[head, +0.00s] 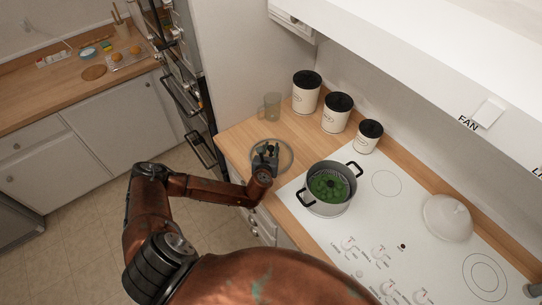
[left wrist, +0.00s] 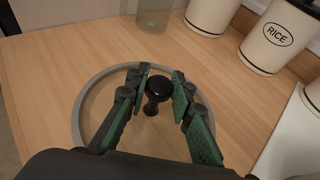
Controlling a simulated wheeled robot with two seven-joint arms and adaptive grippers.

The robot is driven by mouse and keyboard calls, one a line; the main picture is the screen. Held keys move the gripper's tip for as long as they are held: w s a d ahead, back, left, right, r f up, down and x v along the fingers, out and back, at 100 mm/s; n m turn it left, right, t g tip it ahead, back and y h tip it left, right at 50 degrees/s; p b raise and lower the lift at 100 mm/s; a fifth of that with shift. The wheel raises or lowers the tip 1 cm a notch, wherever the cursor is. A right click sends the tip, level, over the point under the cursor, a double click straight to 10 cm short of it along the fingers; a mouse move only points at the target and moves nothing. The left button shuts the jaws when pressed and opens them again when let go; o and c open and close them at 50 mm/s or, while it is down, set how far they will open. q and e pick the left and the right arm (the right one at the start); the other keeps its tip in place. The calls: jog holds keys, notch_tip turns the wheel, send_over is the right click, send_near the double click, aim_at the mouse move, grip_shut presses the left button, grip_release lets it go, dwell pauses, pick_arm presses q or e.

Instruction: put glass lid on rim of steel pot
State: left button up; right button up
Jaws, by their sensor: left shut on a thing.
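The glass lid (head: 289,158) is a clear disc with a grey rim and a black knob. It is over the wooden counter, left of the cooktop; whether it touches the wood is hard to tell. My left gripper (head: 268,150) is above its middle. In the left wrist view the fingers (left wrist: 160,85) are on both sides of the black knob, shut on the lid. The steel pot (head: 327,206) stands upright on the white cooktop, to the right of the lid. It has two black handles, an uncovered top and green contents. My right gripper is not in view.
Several cream canisters with black lids, one nearest (head: 369,138), stand along the wall behind the pot. A clear glass (head: 272,106) stands behind the lid. A white domed dish (head: 447,217) sits on the right of the cooktop (head: 384,240). A white hood (head: 430,80) overhangs it.

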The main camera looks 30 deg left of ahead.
aim_at(271, 147)
pick_arm(q)
jog(key=shift+r, duration=0.15)
grip_shut()
jog(key=shift+r, duration=0.3)
notch_tip(271, 147, up, 2)
jog(key=shift+r, duration=0.2)
jog(key=s+d+r, duration=0.2)
jog(key=s+r, duration=0.7)
jog(key=s, duration=0.4)
jog(key=shift+s+r, duration=0.4)
